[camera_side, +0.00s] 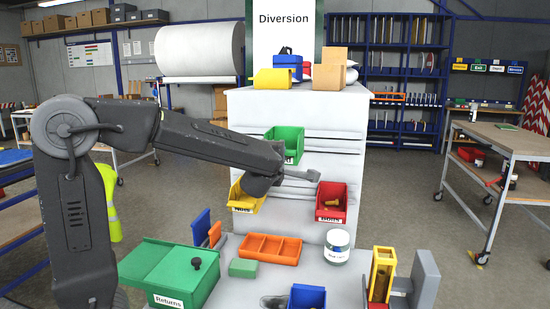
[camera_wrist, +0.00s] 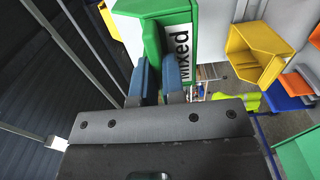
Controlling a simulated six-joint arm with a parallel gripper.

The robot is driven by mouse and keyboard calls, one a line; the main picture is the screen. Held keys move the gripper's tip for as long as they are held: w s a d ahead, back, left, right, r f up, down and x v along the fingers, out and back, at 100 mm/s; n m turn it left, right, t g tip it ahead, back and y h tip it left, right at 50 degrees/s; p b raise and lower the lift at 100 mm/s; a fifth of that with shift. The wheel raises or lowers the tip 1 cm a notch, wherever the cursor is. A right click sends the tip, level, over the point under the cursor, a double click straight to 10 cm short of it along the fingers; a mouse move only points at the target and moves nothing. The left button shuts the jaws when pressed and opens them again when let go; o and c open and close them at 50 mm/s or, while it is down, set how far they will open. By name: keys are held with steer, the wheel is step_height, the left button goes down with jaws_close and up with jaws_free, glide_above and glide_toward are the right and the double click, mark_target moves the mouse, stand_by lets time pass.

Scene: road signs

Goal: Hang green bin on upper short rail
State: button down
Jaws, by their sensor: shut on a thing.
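The green bin (camera_side: 286,135) is up against the white panel (camera_side: 350,160), in front of its upper rails, in the side view. In the wrist view the green bin (camera_wrist: 169,8) fills the top middle, with a white "Mixed" label. My gripper (camera_wrist: 156,78) is shut on a wall of it, one blue finger on each side. In the side view my forearm and wrist cover the fingers and part of the area below the bin. Dark horizontal rails (camera_side: 335,138) cross the panel. I cannot tell whether the bin's back touches a rail.
A yellow bin (camera_side: 243,201) and a red bin (camera_side: 331,198) hang lower on the panel, left and right. On the bench below stand a green Returns box (camera_side: 165,272), an orange tray (camera_side: 270,260), and a white jar (camera_side: 337,248). Boxes sit on the panel's top.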

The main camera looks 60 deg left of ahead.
steer(key=shift+x, duration=4.4)
steer(key=shift+f, duration=0.15)
steer(key=shift+f, duration=0.95)
steer(key=c, duration=1.1)
jaws_free()
